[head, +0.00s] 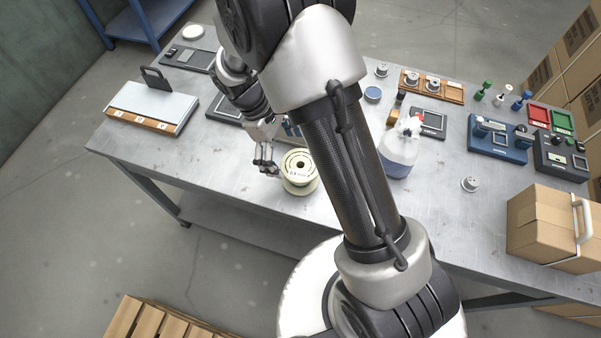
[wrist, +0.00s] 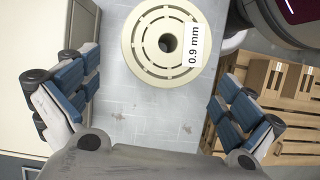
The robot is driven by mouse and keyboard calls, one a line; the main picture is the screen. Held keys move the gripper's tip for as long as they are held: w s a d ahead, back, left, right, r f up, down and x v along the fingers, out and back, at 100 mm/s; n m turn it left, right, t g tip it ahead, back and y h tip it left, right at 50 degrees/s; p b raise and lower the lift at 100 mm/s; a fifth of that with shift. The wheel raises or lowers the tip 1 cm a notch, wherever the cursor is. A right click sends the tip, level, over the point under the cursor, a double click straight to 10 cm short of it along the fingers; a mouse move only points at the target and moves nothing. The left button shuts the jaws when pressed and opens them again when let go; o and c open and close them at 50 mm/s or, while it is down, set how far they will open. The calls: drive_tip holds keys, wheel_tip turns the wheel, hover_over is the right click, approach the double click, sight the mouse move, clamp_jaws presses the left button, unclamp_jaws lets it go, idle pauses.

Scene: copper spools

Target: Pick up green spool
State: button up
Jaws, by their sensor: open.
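A spool (head: 299,183) with pale cream flanges stands on the metal table (head: 222,165), its round face up. Its side looks faintly yellow-green in the head view; I see no clear green. In the wrist view the spool (wrist: 152,62) shows its slotted top, a dark centre hole and a "0.9 mm" label. In the wrist view my gripper (wrist: 160,85) is open and empty. The spool's face lies ahead between the finger lines, with no finger seen touching it.
A bag-topped clear container (head: 400,150) stands right of my arm. A cardboard box (head: 545,225) sits at the right edge. A white-topped case (head: 155,105) is at left. Several small devices line the back. The front-left tabletop is clear.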

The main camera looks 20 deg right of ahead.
sight(289, 160)
drive_tip(key=x, duration=0.3)
drive_tip(key=shift+d+f+b, duration=0.1)
drive_tip(key=shift+f+b, duration=0.25)
drive_tip(key=f, duration=0.1)
drive_tip(key=s+d+f+b, duration=0.2)
drive_tip(key=shift+s+f, duration=0.1)
drive_tip(key=shift+f, duration=0.3)
drive_tip(key=shift+d+f, duration=0.15)
drive_tip(key=shift+f, duration=0.2)
drive_tip(key=shift+s, duration=0.1)
drive_tip(key=shift+c, duration=0.6)
drive_tip(key=c, duration=1.3)
